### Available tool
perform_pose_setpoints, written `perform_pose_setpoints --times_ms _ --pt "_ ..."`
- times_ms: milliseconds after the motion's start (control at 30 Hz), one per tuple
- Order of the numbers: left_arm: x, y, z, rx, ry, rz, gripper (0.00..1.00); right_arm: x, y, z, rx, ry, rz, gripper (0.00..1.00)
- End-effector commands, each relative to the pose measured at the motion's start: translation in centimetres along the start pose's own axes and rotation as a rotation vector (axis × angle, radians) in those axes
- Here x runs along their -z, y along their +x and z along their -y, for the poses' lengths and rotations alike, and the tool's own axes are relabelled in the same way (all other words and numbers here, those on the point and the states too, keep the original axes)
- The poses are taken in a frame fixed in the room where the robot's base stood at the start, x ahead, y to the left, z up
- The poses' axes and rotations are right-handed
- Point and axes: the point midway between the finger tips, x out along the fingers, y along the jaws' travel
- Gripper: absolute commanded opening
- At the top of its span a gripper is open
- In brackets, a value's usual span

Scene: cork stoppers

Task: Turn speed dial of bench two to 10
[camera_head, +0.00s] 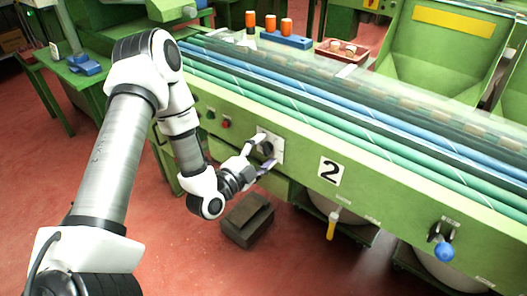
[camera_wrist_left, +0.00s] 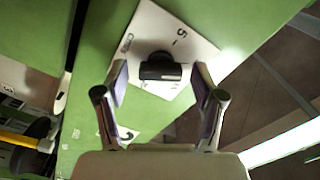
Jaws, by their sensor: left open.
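The speed dial (camera_head: 267,149) is a black knob on a white plate (camera_head: 278,146) on the green front of bench two (camera_head: 385,187). In the left wrist view the dial (camera_wrist_left: 160,68) is a dark knob with a bar across it, and the plate (camera_wrist_left: 172,28) shows a "5" and small lettering at its edge. My left gripper (camera_head: 264,152) is open in front of the dial. In the wrist view its fingers stand on either side of the knob, apparently without touching it. The knob's pointer and exact setting cannot be read. My right gripper is out of view.
A "2" sign (camera_head: 329,171) is right of the dial; red and green buttons (camera_head: 226,124) are left. A blue-knobbed lever (camera_head: 443,250) and a yellow handle (camera_head: 332,224) are further right. A dark block (camera_head: 247,220) lies on the red floor below.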

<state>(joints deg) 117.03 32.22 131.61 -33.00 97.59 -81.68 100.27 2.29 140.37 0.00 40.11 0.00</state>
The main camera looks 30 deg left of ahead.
Motion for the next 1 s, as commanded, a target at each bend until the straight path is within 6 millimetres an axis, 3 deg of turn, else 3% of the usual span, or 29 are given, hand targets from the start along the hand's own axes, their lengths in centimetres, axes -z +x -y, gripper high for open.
perform_pose_setpoints --times_ms 133,400,500,1000 --pt "-0.1 -1.2 -0.1 -0.002 -0.003 0.003 0.69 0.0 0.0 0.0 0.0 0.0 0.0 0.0" --pt "-0.1 -6.4 0.0 -0.001 -0.006 0.004 0.69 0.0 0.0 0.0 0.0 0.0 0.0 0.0" --pt "-0.1 -7.3 0.0 -0.001 -0.002 0.002 0.69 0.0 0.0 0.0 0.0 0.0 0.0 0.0" --pt "0.0 -7.5 0.0 0.0 0.0 0.0 0.69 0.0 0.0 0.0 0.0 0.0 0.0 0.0"
